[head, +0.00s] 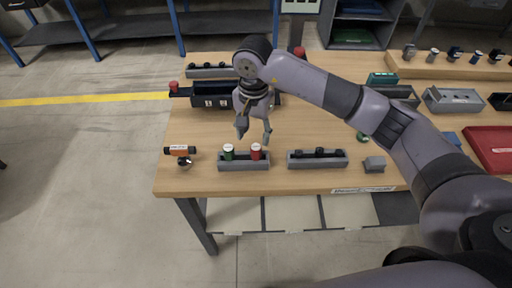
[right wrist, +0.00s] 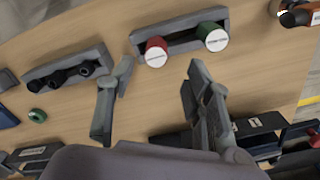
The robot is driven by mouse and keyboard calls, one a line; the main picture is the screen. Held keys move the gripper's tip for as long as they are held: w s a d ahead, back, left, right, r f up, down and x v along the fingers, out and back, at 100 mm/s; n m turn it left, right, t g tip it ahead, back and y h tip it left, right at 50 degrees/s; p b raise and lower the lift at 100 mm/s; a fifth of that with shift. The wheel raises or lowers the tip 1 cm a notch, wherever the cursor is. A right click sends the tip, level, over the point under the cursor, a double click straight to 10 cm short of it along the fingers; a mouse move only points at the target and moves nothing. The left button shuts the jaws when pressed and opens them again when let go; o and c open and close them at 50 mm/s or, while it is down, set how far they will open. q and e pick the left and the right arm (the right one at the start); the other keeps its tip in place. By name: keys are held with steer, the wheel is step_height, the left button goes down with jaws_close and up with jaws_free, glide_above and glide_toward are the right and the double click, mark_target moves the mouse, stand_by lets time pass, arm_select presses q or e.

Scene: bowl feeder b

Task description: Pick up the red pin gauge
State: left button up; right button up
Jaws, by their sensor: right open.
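The red pin gauge (head: 256,151) stands upright in a grey holder (head: 245,166) near the table's front left. A green pin gauge (head: 228,151) stands beside it on the left. In the right wrist view the red gauge (right wrist: 156,51) with a white top sits ahead of the fingers, and the green gauge (right wrist: 213,37) is to its right. My right gripper (head: 254,134) is open and empty just behind and above the holder. In the right wrist view its two fingers (right wrist: 157,82) are spread wide, apart from the red gauge. My left gripper is not in view.
A second grey holder (head: 317,160) with black pieces stands to the right, then a small grey block (head: 375,164). An orange and black tool (head: 180,151) lies at the left edge. A dark fixture (head: 211,98) stands behind. A red tray (head: 490,148) is at the right.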

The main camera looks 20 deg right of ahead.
mark_target(256, 147)
step_height(256, 147, down, 2)
steer(key=shift+f+p, duration=0.15)
steer(key=shift+p, duration=0.15)
steer(key=shift+s+f+p, duration=0.1)
steer(key=shift+f+p, duration=0.15)
steer(key=shift+p, duration=0.1)
steer(key=f+p, duration=0.2)
steer(key=f, duration=0.1)
steer(key=shift+s+d+f, duration=0.15)
steer(key=shift+d+f, duration=0.05)
steer(key=shift+f, duration=0.65)
steer(key=shift+c, duration=0.4)
jaws_close()
